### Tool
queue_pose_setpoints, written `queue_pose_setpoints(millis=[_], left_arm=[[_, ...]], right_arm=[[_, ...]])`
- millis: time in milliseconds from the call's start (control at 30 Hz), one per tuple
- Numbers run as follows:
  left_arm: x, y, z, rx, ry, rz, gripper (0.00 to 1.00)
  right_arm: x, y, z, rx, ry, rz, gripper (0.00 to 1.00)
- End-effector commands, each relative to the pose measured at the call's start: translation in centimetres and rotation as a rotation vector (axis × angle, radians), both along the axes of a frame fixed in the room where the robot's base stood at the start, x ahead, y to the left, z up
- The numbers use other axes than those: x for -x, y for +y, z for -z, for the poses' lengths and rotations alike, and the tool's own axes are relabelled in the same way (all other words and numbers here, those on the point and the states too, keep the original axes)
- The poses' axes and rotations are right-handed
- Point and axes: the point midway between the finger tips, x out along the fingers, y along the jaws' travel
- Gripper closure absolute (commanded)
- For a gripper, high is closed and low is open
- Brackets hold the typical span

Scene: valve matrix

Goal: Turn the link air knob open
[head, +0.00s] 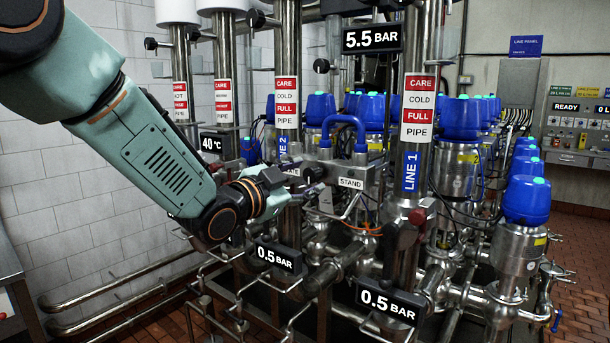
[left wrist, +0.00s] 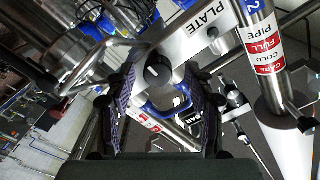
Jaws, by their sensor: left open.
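The link air knob (left wrist: 157,72) is a round black knob with a small white mark, on a grey metal box whose face reads PLATE (left wrist: 208,22). In the left wrist view it lies between my open fingers, near their tips; I cannot tell whether they touch it. In the head view my left gripper (head: 302,184) is beside the grey box with the STAND label (head: 350,183), between the LINE 2 and LINE 1 pipes. The knob cannot be made out there, with the gripper in that area. My right gripper is not in view.
A blue U-shaped hose (head: 345,121) rises from the box. The LINE 1 pipe (head: 411,165) stands to its right, the LINE 2 pipe (head: 288,60) to its left. Lower pipes and gauge displays (head: 279,257) crowd below. A control panel (head: 580,122) is far right.

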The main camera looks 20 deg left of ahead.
Motion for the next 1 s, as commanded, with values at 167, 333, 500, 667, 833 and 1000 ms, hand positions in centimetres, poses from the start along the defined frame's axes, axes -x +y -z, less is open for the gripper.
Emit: queue_pose_setpoints(millis=[167,333,500,667,833,1000], left_arm=[[-1.10,-0.37,0.00,0.001,0.000,0.001,0.46],[-1.24,-0.28,0.04,0.002,0.001,0.001,0.46],[-1.23,-0.26,0.03,0.002,0.001,0.001,0.50],[-1.21,-0.26,0.02,0.002,0.001,0.001,0.64],[-1.21,-0.28,0.02,0.001,0.001,0.002,0.78],[-1.20,-0.28,0.08,0.001,0.002,0.002,0.93]], right_arm=[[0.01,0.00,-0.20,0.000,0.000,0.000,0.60],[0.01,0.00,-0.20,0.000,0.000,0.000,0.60],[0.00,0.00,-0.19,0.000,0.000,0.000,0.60],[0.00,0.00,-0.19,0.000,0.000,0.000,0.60],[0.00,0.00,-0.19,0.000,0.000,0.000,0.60],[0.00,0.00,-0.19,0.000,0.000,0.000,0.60]])
